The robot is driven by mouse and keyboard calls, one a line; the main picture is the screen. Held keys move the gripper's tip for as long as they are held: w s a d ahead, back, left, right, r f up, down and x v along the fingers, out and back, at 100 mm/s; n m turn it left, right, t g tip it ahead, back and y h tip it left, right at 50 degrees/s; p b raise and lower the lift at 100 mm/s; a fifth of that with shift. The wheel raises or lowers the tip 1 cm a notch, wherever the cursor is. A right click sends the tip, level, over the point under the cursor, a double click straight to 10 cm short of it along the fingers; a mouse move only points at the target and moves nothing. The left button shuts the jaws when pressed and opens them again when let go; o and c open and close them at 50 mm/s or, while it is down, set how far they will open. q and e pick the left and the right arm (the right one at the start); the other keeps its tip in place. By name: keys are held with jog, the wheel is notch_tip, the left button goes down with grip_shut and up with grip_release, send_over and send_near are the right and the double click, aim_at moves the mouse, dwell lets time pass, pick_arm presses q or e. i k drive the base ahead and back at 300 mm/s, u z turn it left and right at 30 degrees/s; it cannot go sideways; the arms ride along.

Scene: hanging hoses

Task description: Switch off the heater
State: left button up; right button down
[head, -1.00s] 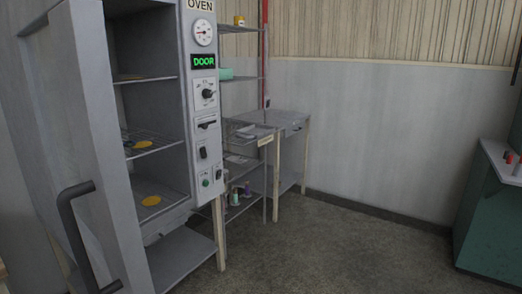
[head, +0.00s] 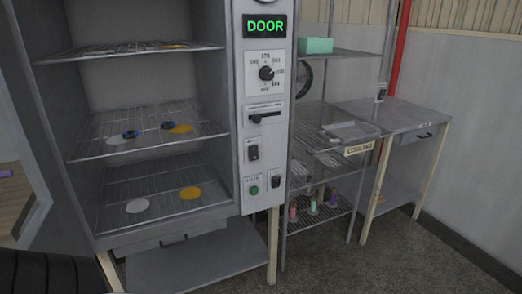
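The heater is a grey oven (head: 262,180) with its door open, its wire shelves exposed on the left. Its control panel carries a green lit display (head: 265,25) reading DOOR. Below that are a round black dial (head: 266,73), a horizontal slot with a dark lever (head: 262,116) and a black switch (head: 252,150). At the bottom are a green round button (head: 254,190) and another black switch (head: 276,182). The small labels and switch positions are too small to read. Neither gripper is in view.
Yellow and white discs and two small dark-blue rings (head: 130,134) lie on the oven shelves. Right of the oven stand a wire rack (head: 322,232) labelled COOLING and a grey table (head: 400,114). Open floor (head: 360,268) lies in front of them.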

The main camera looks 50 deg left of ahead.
aim_at(253, 150)
jog(key=u, duration=0.95)
jog(key=i, duration=1)
jog(key=u, duration=1)
